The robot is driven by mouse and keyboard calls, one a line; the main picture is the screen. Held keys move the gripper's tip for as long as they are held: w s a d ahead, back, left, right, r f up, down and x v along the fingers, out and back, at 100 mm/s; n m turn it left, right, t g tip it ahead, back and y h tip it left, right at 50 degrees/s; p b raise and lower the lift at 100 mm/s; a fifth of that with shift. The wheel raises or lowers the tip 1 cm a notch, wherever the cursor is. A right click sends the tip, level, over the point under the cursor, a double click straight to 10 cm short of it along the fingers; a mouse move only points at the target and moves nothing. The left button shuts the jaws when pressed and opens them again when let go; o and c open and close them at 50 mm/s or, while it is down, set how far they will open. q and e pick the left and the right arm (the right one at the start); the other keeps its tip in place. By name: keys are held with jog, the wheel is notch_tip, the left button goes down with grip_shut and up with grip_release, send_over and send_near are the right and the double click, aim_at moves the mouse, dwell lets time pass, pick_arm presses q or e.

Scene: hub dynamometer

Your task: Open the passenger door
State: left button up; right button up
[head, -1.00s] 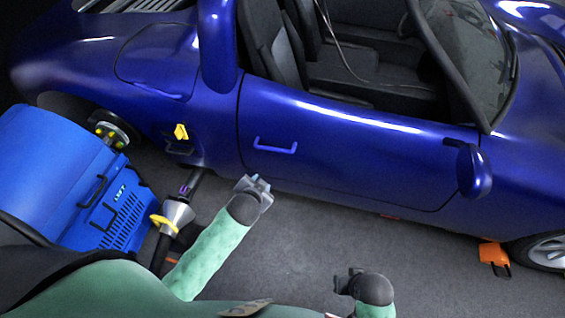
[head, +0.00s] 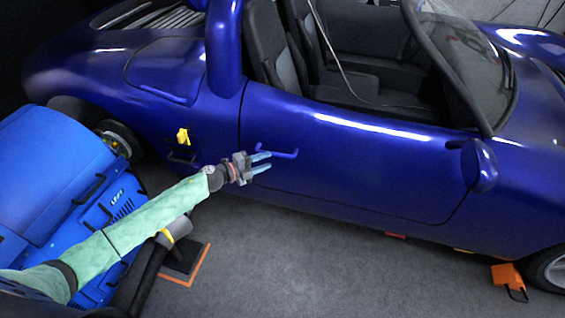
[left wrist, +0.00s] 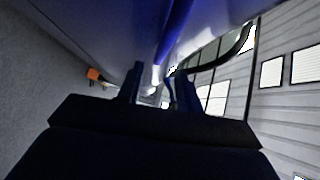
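The blue passenger door (head: 350,165) of the car is closed in the head view. Its blue bar handle (head: 287,154) stands out near the door's rear edge. My left gripper (head: 268,161) is at the handle, with its two fingers apart and covering the handle's rear part. In the left wrist view the fingers (left wrist: 160,88) are spread, and a blue bar, which looks like the handle (left wrist: 176,32), runs down toward the gap between them. I cannot tell whether the fingers touch it. My right gripper is out of view.
A blue machine (head: 60,180) stands left, by the car's rear wheel hub. A yellow part (head: 183,136) sits on the body behind the door. An orange wheel chock (head: 507,276) lies by the front wheel. The grey floor (head: 330,265) before the door is mostly clear.

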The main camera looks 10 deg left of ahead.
aim_at(283, 156)
pick_arm(q)
jog(key=shift+p+x, duration=0.3)
jog(key=shift+x, duration=3.55)
grip_shut()
